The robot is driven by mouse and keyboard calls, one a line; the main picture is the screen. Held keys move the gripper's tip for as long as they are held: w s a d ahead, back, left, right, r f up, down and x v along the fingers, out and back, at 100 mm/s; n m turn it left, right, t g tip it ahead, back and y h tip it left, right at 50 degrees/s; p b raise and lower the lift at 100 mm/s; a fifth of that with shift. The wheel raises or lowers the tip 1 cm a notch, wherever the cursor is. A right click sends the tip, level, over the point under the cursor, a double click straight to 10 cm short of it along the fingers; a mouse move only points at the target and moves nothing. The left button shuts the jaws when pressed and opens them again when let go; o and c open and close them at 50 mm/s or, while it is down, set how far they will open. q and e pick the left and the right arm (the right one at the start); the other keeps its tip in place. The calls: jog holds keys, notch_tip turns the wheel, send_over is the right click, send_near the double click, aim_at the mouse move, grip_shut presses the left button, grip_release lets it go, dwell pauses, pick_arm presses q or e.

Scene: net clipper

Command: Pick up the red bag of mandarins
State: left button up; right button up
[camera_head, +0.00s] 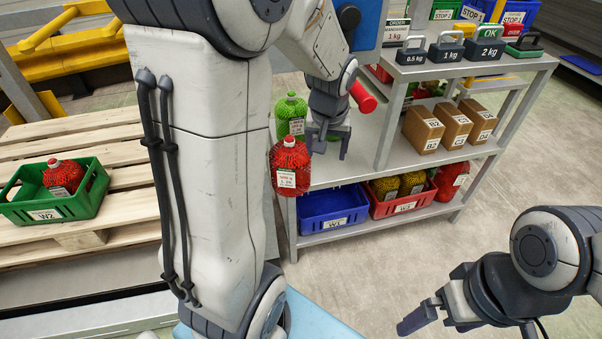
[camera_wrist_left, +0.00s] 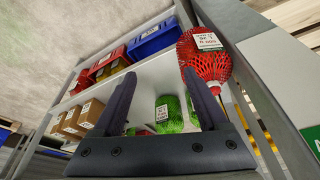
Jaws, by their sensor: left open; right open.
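In the left wrist view the red bag (camera_wrist_left: 205,60) is beside one finger, not between the fingers. Another red net bag (camera_head: 62,177) lies in a green crate (camera_head: 30,209), and a third (camera_head: 449,178) sits on the shelf's right end. Which holds mandarins I cannot tell from the labels. My left gripper (camera_head: 328,148) is open and empty, just right of the corner bag. My right gripper (camera_head: 425,312) is open and empty at lower right.
Green net bags (camera_head: 291,113) stand behind the corner bag. A blue crate (camera_head: 332,209) and a red crate (camera_head: 402,202) with yellow bags are on the shelf below. Brown boxes (camera_head: 455,127) and weights (camera_head: 447,50) occupy the rack (camera_head: 380,150). Floor at right is clear.

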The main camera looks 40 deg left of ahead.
aim_at(290, 136)
pick_arm(q)
jog(key=w+a+r+n+y, duration=0.25)
jog(key=a+n, duration=0.25)
jog(key=a, duration=0.6)
jog(key=shift+h, duration=0.35)
jog(key=b+x, duration=0.1)
jog(key=x, duration=0.2)
jog(key=b+x, duration=0.1)
jog(key=x, duration=0.2)
jog(key=b+x, duration=0.2)
jog(key=x, duration=0.2)
jog(key=shift+w+a+r, duration=0.15)
jog(key=shift+a, duration=0.25)
jog(key=shift+r, duration=0.1)
grip_shut()
jog(key=shift+d, duration=0.15)
